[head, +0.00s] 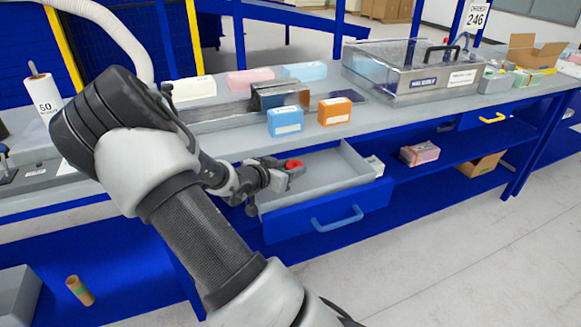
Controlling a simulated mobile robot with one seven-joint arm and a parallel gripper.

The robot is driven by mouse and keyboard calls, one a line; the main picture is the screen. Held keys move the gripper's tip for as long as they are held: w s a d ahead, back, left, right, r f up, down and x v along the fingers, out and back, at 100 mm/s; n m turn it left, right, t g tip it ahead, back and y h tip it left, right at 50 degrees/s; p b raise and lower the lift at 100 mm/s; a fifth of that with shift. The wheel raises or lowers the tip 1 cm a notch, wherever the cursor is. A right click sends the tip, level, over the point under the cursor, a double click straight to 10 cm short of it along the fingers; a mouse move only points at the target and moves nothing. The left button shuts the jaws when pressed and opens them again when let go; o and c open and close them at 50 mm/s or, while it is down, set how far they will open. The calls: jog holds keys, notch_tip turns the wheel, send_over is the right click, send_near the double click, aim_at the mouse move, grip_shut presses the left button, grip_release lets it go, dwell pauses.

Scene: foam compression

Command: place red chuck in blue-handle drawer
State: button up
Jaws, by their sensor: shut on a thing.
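The red chuck (293,164) is a small red piece at the tip of my gripper (287,170). My gripper is shut on it and holds it at the left side of the open drawer, over the drawer's inside. The blue-handle drawer (318,210) is pulled out below the tabletop, with a grey inside and a light blue handle (337,218) on its blue front. The drawer's inside looks empty where it shows. The left part of the drawer is partly hidden by my wrist. How high the chuck is above the drawer floor I cannot tell.
An orange block (335,111) and a blue block (286,121) stand on the bench (230,140) above the drawer. A clear-sided machine (410,72) stands to the right. A yellow-handled drawer (490,118) is at far right. A pink box (419,153) lies on the shelf.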

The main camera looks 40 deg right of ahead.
jog(key=shift+f, duration=0.25)
jog(key=o, duration=1.1)
